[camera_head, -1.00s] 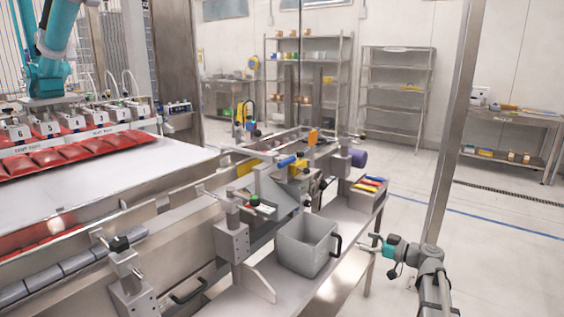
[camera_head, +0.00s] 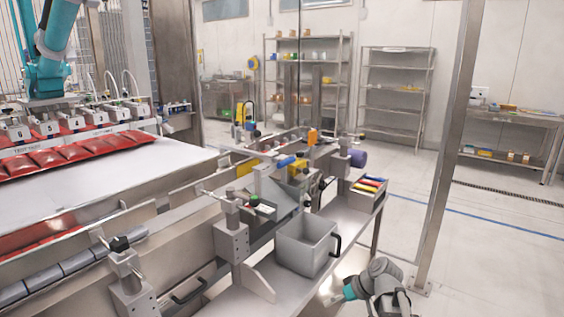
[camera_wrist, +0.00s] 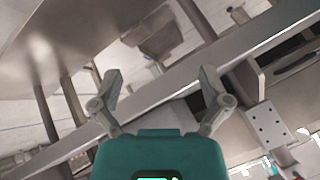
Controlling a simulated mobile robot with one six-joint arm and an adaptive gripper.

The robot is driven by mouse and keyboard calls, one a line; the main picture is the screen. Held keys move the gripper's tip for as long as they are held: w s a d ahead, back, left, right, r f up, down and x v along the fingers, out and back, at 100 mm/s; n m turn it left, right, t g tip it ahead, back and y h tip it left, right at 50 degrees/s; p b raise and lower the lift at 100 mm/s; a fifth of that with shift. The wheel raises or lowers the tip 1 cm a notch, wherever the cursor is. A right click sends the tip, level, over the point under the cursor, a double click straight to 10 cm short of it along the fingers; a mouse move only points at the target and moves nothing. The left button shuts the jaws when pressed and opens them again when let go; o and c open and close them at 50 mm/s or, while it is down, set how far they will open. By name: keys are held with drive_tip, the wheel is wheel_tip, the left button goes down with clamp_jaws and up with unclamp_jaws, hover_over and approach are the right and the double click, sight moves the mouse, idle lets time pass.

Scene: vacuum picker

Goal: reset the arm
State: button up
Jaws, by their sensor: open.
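My gripper (camera_wrist: 161,78) is open and empty in the wrist view, its two grey fingers spread wide apart in front of the teal gripper body. In the head view my gripper (camera_head: 341,297) shows low at the bottom, beside the front edge of the steel side table. My folded arm is to its right. The fingertips are too small to make out there.
A grey bin (camera_head: 306,247) with a black handle stands on the side table, near a tray of coloured tools (camera_head: 369,190). A conveyor with red bags (camera_head: 70,158) is at left. A steel post (camera_head: 447,160) rises behind my arm. Floor at right is clear.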

drive_tip(key=s+d+f+m+g+h, duration=0.1)
drive_tip(key=s+f+m+g+h, duration=0.25)
drive_tip(key=s+m+h, duration=0.4)
wheel_tip(320, 180, up, 26)
drive_tip(key=s+n+p, duration=0.2)
drive_tip(key=p, duration=2.4)
drive_tip(key=shift+s+d+t+p, duration=0.25)
drive_tip(key=shift+t+p, duration=0.15)
drive_tip(key=shift+t, duration=0.05)
drive_tip(key=shift+f, duration=0.1)
